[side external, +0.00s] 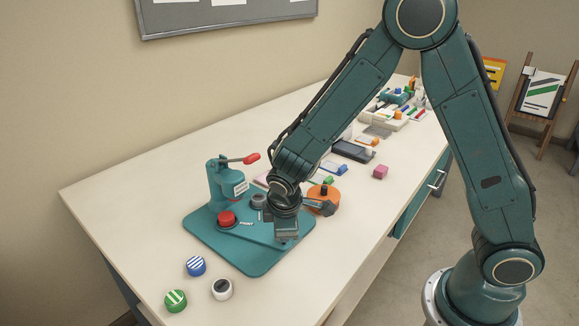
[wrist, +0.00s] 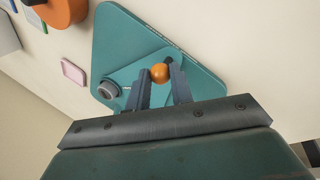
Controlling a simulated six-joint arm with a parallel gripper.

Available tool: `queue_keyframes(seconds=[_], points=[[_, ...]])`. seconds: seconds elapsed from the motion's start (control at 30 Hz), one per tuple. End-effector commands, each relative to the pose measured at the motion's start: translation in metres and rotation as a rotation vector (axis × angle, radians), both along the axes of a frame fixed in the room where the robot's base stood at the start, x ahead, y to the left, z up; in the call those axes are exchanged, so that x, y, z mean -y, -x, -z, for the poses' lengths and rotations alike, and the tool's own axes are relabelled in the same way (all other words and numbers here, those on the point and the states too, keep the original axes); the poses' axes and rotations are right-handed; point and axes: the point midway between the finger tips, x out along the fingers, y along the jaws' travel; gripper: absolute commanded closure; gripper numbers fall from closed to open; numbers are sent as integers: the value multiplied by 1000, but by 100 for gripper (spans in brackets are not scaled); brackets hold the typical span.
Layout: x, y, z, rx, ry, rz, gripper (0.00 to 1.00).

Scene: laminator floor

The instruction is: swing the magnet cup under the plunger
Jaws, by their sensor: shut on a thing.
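The button press (side external: 222,183) stands on a teal base plate (side external: 257,265), with a red-tipped lever at its top. A red round cup (side external: 227,219) sits low at the press front. A grey cup (side external: 258,201) lies farther right; it also shows in the wrist view (wrist: 107,90) at a corner of a teal swing plate (wrist: 128,78). I cannot tell which cup is the magnet one. My gripper (side external: 287,238) is low over the plate's right part. In the wrist view its fingers are shut on an orange ball knob (wrist: 159,73). The plunger's underside is hidden.
An orange round tool (side external: 323,195) with a dark handle lies close right of my gripper. Blue (side external: 196,266), green (side external: 175,300) and white-and-black (side external: 222,289) buttons lie at the front left. The table's left side is clear.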

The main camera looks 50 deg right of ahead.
Motion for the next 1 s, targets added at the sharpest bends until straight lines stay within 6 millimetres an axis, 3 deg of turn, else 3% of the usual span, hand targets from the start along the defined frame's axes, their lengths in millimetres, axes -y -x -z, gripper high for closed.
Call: queue_keyframes(seconds=[1.0], points=[[49,-5,-1,1,-2,-506,100]])
